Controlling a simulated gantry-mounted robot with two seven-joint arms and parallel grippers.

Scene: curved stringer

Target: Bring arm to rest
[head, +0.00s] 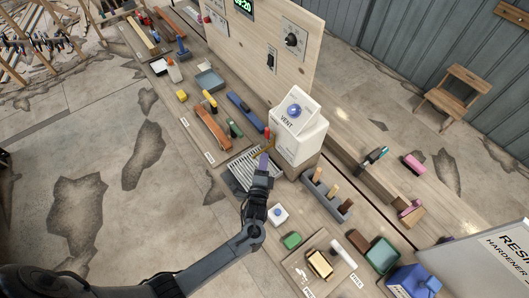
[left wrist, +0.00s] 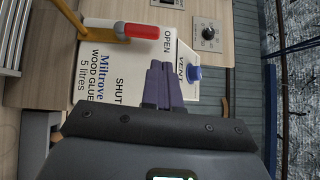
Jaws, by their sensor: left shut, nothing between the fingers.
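My left arm reaches in from the lower left of the head view. Its left gripper (head: 263,161) is shut and empty over the bench, beside the slatted metal grille (head: 243,177) and in front of the white glue container (head: 302,136). In the left wrist view the purple fingers of the left gripper (left wrist: 161,72) are together, with the wood glue container (left wrist: 105,85) behind them. The container's blue vent knob (left wrist: 194,73) shows just right of the fingertips. A red-tipped handle (left wrist: 141,31) lies across the top of that view. My right gripper is not in view.
An upright board (head: 262,45) backs the bench.

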